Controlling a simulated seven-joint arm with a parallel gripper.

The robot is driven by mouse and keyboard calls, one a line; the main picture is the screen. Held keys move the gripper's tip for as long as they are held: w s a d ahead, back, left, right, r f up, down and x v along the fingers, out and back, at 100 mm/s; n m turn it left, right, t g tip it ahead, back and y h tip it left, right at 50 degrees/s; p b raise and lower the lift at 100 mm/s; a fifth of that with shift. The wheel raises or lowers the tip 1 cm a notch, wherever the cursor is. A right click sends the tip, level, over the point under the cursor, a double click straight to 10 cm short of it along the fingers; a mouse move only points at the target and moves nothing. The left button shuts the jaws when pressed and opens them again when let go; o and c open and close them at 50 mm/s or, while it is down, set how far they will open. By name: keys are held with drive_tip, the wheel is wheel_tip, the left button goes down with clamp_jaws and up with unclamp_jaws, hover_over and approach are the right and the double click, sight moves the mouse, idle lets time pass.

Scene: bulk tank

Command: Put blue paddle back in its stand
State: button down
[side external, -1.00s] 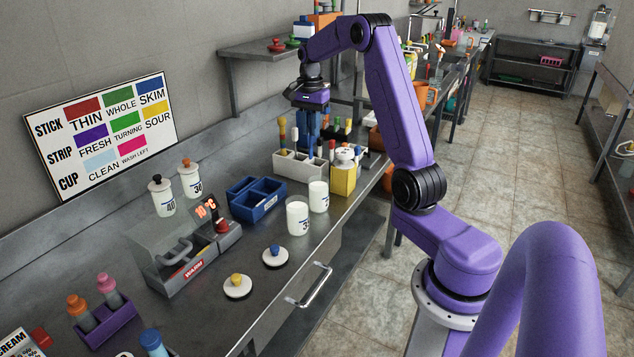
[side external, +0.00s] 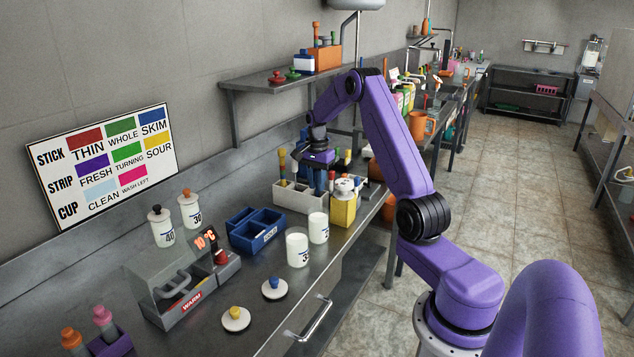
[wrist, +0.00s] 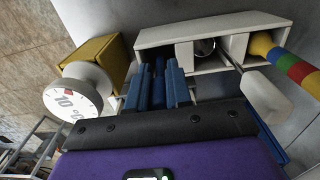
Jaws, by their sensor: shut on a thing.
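My gripper (side external: 318,178) is low over the white divided stand (side external: 292,198), at its right end. In the wrist view its two blue fingers (wrist: 155,88) are shut on the blue paddle (wrist: 158,82), a darker blue strip between them. The white stand also shows in the wrist view (wrist: 215,27), with the fingers in front of its left compartment. The paddle's lower end is hidden, so I cannot tell how far it is inside the compartment. A stick with coloured bands (wrist: 290,62) stands at the stand's other end, and a white-handled tool (wrist: 265,97) is beside it.
A yellow container with a white dial top (side external: 343,207) stands close to the right of the stand. White cups (side external: 298,250), a blue divided tray (side external: 257,232) and a warmer (side external: 185,290) are nearer the camera. A shelf (side external: 280,77) hangs behind my arm.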

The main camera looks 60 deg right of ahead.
drive_tip(key=shift+f, duration=0.15)
drive_tip(key=c, duration=1)
unclamp_jaws()
drive_tip(key=shift+c, duration=0.2)
